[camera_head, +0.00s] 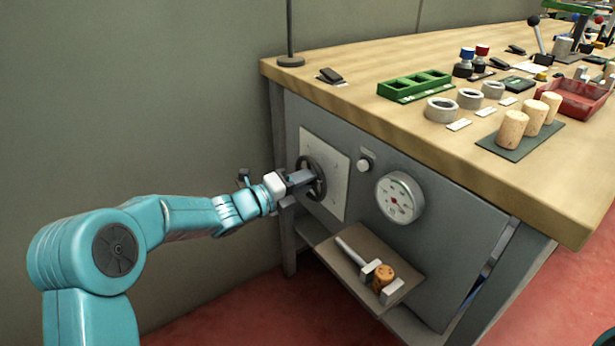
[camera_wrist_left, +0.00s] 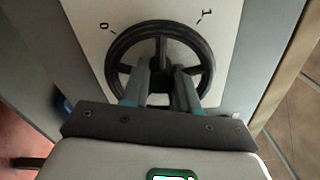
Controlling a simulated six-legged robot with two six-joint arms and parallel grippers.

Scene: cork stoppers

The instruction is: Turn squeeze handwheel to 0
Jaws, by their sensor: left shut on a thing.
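The squeeze handwheel (camera_head: 319,167) is a black spoked wheel on a pale plate (camera_head: 333,202) on the bench's grey front panel. In the left wrist view the wheel (camera_wrist_left: 160,28) fills the top middle. The plate there carries a 0 mark at upper left and a 1 mark at upper right. My left gripper (camera_head: 303,177) reaches the wheel from the left. In the left wrist view its fingers (camera_wrist_left: 162,76) are shut on the wheel at its dark middle, which they partly hide. One spoke points up between the two marks. My right gripper is out of view.
A round dial gauge (camera_head: 399,197) and a small white knob (camera_head: 365,165) sit right of the plate. Below, a shelf (camera_head: 352,262) holds a cork (camera_head: 383,277) between metal blocks. The wooden benchtop (camera_head: 400,60) carries corks, a green tray (camera_head: 414,86) and a red tray (camera_head: 573,99).

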